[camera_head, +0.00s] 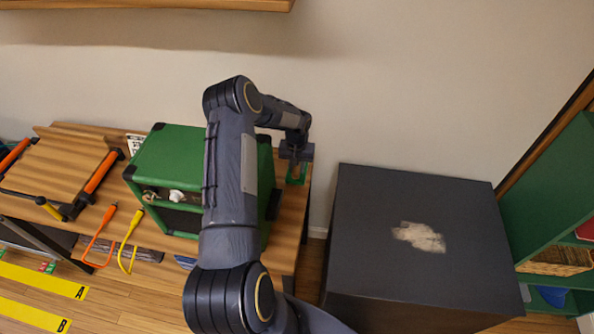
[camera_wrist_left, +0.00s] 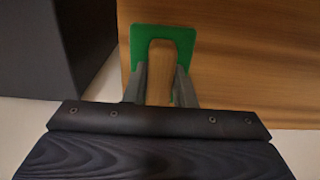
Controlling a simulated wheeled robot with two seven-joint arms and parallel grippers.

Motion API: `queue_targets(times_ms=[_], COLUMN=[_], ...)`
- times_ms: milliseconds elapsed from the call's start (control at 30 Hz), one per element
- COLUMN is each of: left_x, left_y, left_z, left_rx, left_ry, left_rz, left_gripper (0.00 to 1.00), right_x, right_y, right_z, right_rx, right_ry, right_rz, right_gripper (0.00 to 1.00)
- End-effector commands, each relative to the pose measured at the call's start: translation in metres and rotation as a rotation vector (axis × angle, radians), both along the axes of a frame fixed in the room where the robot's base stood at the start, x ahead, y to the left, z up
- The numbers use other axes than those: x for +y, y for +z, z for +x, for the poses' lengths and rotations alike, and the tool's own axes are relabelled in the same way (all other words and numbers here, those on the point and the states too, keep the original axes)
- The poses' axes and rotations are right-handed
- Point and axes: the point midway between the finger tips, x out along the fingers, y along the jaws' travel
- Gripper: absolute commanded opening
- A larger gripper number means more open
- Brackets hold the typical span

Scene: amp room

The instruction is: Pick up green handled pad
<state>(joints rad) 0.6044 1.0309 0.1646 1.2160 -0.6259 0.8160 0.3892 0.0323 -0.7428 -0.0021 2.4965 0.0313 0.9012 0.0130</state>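The green pad (camera_head: 302,180) lies near the right end of the wooden table, beside the green amplifier, mostly hidden under my left gripper. In the left wrist view the flat green pad (camera_wrist_left: 186,40) shows with its rounded wooden handle (camera_wrist_left: 161,70). My left gripper (camera_head: 296,163) points down over it. In the wrist view the two fingers of the left gripper (camera_wrist_left: 162,76) stand on either side of the handle, very near it. I cannot tell whether they touch it. My right gripper is not in view.
The green amplifier (camera_head: 170,160) stands left of the pad, partly behind my arm. A dark box (camera_head: 380,250) stands to the right across a narrow gap. Orange and yellow handled tools (camera_head: 128,240) lie at the left. A green shelf (camera_head: 550,190) is at the far right.

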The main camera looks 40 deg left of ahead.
Motion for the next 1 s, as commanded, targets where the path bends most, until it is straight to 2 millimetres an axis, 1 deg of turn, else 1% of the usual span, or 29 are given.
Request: queue_targets(times_ms=[33,100,367,467,567,700,800,900,1000], left_x=[0.000,0.000,0.000,0.001,0.000,0.001,0.000,0.000,0.000], left_y=[0.000,0.000,0.004,0.015,0.034,0.063,0.080,0.093,0.099], left_z=[0.000,0.000,0.001,0.001,0.001,0.001,0.001,0.001,0.000], left_rx=[0.000,0.000,-0.002,-0.004,-0.004,-0.005,-0.004,-0.002,-0.001], left_ry=[0.000,0.000,0.000,0.000,-0.001,0.000,0.000,0.000,0.000], left_rz=[0.000,0.000,0.001,0.002,0.002,0.003,0.002,0.002,0.000], left_gripper=[0.07,0.00,0.00,0.00,0.00,0.00,0.00,0.00,0.00], right_x=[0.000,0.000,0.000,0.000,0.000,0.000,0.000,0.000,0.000], right_y=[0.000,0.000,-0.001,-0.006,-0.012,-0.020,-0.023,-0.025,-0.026], right_z=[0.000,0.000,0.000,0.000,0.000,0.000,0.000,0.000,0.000], right_rx=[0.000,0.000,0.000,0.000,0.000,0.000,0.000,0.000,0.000], right_ry=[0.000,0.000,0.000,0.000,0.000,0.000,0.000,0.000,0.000], right_rz=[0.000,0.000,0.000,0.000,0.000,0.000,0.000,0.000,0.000], right_gripper=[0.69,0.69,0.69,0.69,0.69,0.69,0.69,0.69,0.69])
